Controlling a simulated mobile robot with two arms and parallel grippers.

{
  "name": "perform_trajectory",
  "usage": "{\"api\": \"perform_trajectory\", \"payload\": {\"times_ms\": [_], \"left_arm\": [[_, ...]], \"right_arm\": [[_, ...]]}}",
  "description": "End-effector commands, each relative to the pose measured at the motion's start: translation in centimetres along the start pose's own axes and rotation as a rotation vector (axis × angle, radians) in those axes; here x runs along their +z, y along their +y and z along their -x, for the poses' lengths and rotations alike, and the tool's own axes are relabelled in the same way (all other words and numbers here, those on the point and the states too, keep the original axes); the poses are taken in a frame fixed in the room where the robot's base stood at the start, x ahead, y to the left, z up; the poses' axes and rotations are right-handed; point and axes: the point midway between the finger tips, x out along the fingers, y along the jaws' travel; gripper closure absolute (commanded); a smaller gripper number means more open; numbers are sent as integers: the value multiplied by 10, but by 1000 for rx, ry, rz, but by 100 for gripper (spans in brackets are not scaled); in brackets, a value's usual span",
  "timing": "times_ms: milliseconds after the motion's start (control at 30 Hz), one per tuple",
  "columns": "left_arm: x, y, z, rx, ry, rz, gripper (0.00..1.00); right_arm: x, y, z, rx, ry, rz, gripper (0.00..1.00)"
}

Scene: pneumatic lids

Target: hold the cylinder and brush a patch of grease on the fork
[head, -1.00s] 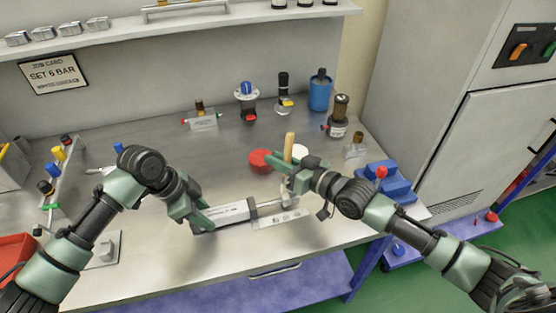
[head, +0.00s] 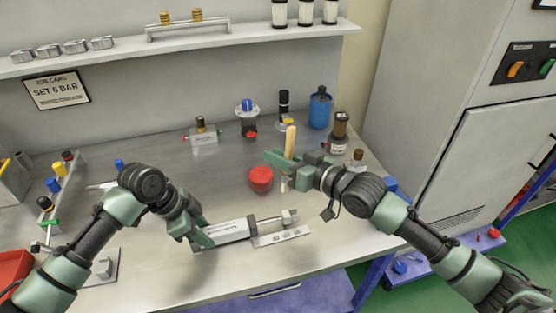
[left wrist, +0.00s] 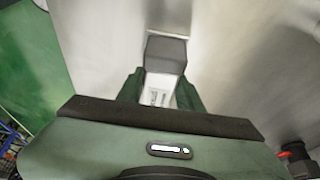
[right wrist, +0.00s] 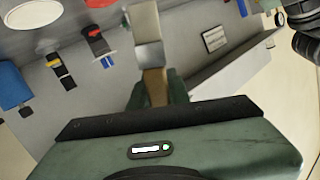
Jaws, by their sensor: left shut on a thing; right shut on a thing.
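The cylinder (head: 228,231) lies near the bench's front edge, a pale body with a rod and a grey fork (head: 290,216) at its right end. My left gripper (head: 202,238) is shut on the cylinder body; in the left wrist view the cylinder (left wrist: 162,88) sits between the jaws. My right gripper (head: 288,166) is shut on a brush with a wooden handle (head: 290,139), upright, bristles down, above and behind the fork, apart from it. The brush (right wrist: 155,82) also shows in the right wrist view. I cannot tell whether grease is on the fork.
A red round tin (head: 261,180) stands just left of the brush. A flat plate (head: 281,236) lies under the fork. Bottles, a blue canister (head: 320,107) and fittings stand along the back. A blue object (head: 394,188) is partly hidden behind my right arm.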

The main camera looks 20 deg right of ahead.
Motion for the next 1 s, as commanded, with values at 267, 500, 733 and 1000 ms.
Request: {"api": "perform_trajectory", "payload": {"times_ms": [267, 500, 733, 1000], "left_arm": [[0, 0, -1, 0, -1, 1, 99], [0, 0, 0, 0, 0, 1, 38], [0, 0, 1, 0, 0, 0, 38], [0, -2, 36, -5, 1, -1, 38]], "right_arm": [[0, 0, 0, 0, 0, 0, 100], [0, 0, 0, 0, 0, 0, 100], [0, 0, 0, 0, 0, 0, 100], [0, 0, 0, 0, 0, 0, 100]]}}
